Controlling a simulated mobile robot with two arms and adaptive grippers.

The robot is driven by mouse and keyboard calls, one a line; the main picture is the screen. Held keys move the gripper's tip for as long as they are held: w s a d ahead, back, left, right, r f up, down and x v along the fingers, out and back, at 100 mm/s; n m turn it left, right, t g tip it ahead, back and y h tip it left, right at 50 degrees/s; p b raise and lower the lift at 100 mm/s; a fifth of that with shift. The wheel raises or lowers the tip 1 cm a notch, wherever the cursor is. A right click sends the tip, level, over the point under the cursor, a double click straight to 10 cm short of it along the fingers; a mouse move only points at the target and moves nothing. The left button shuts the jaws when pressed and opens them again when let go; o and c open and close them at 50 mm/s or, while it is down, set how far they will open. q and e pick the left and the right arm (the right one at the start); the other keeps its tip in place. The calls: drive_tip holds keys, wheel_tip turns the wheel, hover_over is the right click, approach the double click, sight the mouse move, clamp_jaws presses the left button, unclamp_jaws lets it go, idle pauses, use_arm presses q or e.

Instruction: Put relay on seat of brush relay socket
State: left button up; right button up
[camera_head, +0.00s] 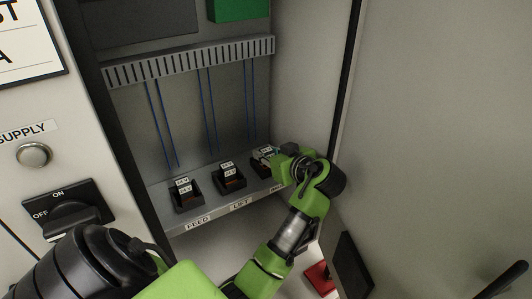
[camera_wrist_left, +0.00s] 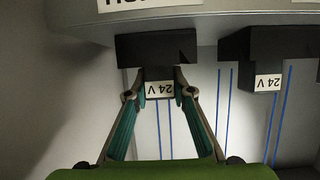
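The relay (camera_wrist_left: 159,88), a small block with a white 24 V label, is at the brush relay socket (camera_wrist_left: 157,48), a black block at the right end of the row. In the wrist view the picture is upside down and only the end of the socket's name label shows. My left gripper (camera_head: 272,158) is at this socket in the head view. In the wrist view its two fingertips (camera_wrist_left: 162,76) lie against both sides of the relay. The relay's lower part is hidden, so I cannot tell whether it is fully down on the seat. My right gripper is not in view.
The feed socket (camera_head: 188,203) and lift socket (camera_head: 231,184) hold similar 24 V relays to the left. Blue wires run down the back panel from a slotted duct (camera_head: 190,60). The cabinet's side wall (camera_head: 305,70) is close right of the gripper. An ON/OFF switch (camera_head: 68,210) is at left.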

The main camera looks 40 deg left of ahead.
sight(270, 155)
use_arm(q)
drive_tip(key=o, duration=0.4)
drive_tip(key=shift+s+d, duration=0.1)
drive_tip(key=shift+d, duration=0.25)
drive_tip(key=b+v, duration=0.2)
drive_tip(key=v, duration=0.4)
drive_tip(key=shift+d+r, duration=0.1)
drive_tip(key=shift+d, duration=0.05)
drive_tip(key=shift+s+d+r, duration=0.1)
drive_tip(key=shift+d+r, duration=0.1)
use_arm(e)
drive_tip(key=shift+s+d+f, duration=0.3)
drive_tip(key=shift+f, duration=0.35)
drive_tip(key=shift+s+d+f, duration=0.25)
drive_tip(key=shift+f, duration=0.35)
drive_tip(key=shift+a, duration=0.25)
